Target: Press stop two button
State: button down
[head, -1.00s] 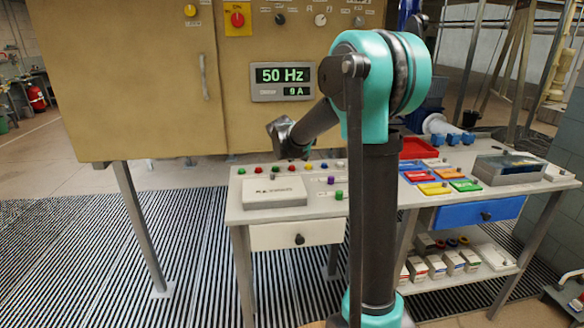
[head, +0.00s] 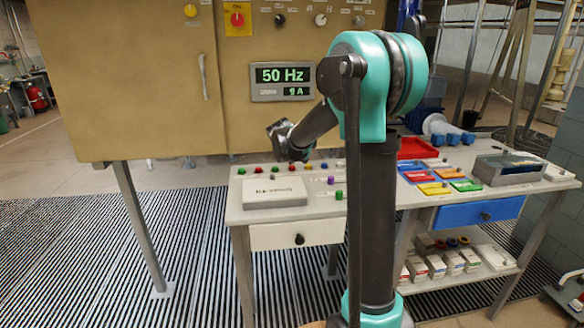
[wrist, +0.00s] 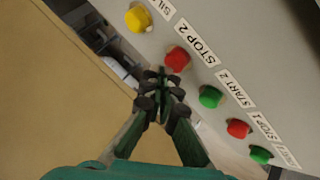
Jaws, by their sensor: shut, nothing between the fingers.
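The stop two button is the red button (wrist: 177,60) beside the "STOP 2" label in the wrist view. In the head view it appears to be the right-hand red button (head: 292,167) in the row on the table. My gripper (wrist: 163,80) is shut and empty, with dark fingertips just beside and below the red button in the wrist picture. I cannot tell whether they touch it. In the head view the gripper hangs over the button row, and its fingertips are hard to make out.
A green START 2 button (wrist: 210,97), a red STOP 1 button (wrist: 238,129), another green button (wrist: 260,155) and a yellow button (wrist: 137,18) line the same row. A pale box (head: 275,191) lies in front of the row. A tan cabinet (head: 130,80) stands behind.

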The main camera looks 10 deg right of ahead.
aim_at(291, 167)
jog(key=shift+f, duration=0.45)
dwell(0.4)
jog(key=shift+r, duration=0.9)
jog(key=shift+r, duration=2.55)
